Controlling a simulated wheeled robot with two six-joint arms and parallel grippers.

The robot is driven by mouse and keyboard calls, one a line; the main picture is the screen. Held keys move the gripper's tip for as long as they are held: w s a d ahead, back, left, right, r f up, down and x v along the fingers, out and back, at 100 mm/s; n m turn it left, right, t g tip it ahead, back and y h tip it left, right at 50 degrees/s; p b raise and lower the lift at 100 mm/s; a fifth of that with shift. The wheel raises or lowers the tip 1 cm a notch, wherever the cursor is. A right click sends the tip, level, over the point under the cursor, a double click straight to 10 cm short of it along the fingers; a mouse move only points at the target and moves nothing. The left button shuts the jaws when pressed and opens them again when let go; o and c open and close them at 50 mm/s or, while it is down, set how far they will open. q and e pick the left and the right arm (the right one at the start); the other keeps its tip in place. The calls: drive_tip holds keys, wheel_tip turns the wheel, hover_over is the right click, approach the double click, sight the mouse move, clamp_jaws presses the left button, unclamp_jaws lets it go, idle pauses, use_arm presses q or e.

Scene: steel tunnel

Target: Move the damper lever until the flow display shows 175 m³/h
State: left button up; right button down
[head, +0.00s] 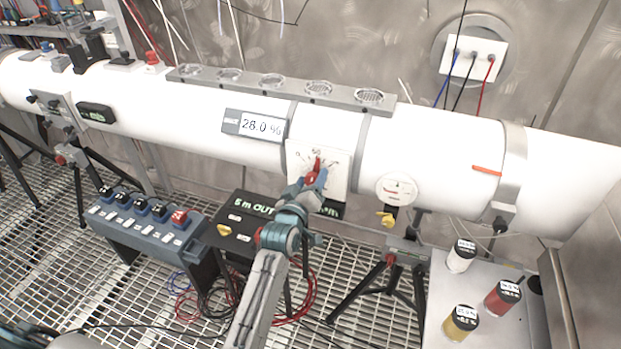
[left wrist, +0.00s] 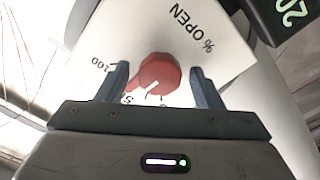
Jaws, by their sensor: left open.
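The damper lever (head: 313,170) is a red knob with a pointer, on a white dial plate (head: 336,170) marked in % open, on the front of the white duct. A dark display with green characters (head: 331,209) sits below the dial, partly hidden; the flow reading cannot be read. My right gripper is not in view.
A display reading about 28.0 % (head: 262,127) is on the duct left of the dial. A round gauge (head: 396,189) and a yellow valve (head: 386,219) are to the right. A blue switch box (head: 145,222) stands lower left. Jars stand on a metal table (head: 440,280) at right.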

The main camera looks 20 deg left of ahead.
use_arm(q)
drive_tip(key=c, duration=1)
drive_tip(key=shift+o, duration=0.2)
drive_tip(key=shift+r+n+p, duration=0.2)
drive_tip(key=shift+n+p, duration=0.4)
drive_tip(key=shift+p, duration=0.15)
drive_tip(key=shift+w+f+n+p, duration=0.1)
drive_tip(key=shift+f+n+p, duration=0.1)
drive_tip(key=shift+n+p, duration=0.35)
drive_tip(key=o, duration=1)
drive_tip(key=shift+c, duration=0.2)
